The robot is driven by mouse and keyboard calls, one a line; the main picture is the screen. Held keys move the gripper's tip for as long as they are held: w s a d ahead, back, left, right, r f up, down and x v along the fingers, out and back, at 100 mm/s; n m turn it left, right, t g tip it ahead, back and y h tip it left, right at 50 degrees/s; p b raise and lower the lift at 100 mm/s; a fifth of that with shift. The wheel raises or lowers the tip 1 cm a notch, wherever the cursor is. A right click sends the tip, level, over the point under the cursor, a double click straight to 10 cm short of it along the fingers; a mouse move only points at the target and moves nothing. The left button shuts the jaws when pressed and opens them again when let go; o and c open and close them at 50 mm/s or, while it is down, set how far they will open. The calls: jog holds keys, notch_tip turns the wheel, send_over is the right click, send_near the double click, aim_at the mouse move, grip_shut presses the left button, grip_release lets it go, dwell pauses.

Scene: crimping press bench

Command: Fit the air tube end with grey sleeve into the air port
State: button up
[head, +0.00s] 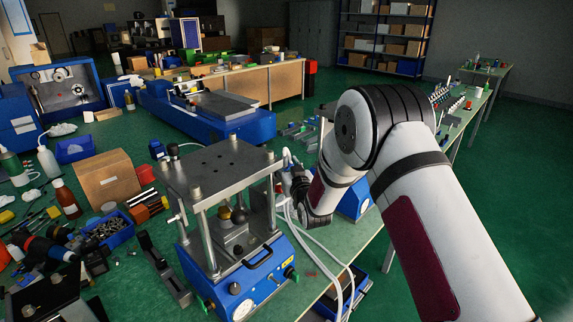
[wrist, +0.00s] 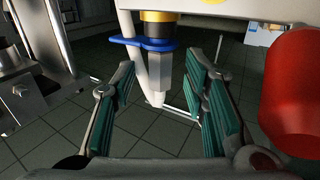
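In the wrist view, a grey stepped fitting (wrist: 159,68) with a blue collar (wrist: 140,42) and a yellow and black band points down between my fingers. I cannot tell for sure whether it is the air port. A white tube (wrist: 127,28) runs down behind it. My gripper (wrist: 161,78) is open, its green-padded fingers on either side of the fitting with gaps. In the head view, my gripper (head: 300,190) is beside the right side of the press (head: 232,270), partly hidden by my arm. White tubes (head: 343,283) hang there. I cannot make out a grey sleeve.
A red rounded part (wrist: 298,90) is close to the right finger in the wrist view. Metal posts (wrist: 62,38) stand at left. In the head view, a cardboard box (head: 106,180) and a blue bin of small parts (head: 107,228) crowd the bench left of the press.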

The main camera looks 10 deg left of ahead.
jog(key=shift+f, duration=0.2)
jog(key=v, duration=1.2)
jog(key=shift+r, duration=0.15)
jog(key=s+d+r+m+g+h, duration=0.2)
jog(key=s+d+r+g+h, duration=0.45)
jog(key=d+r, duration=0.75)
jog(key=s+d+r+g, duration=0.1)
jog(key=s+d, duration=0.1)
jog(key=s, duration=0.8)
jog(key=s+d+r+m+g, duration=0.1)
jog(key=s+d+g, duration=0.1)
jog(key=s, duration=0.9)
jog(key=s+d+r+m+g, duration=0.1)
jog(key=s+d, duration=0.3)
jog(key=s, duration=0.7)
jog(key=shift+d+r+g, duration=0.2)
jog(key=shift+r+g, duration=0.1)
jog(key=shift+g, duration=0.05)
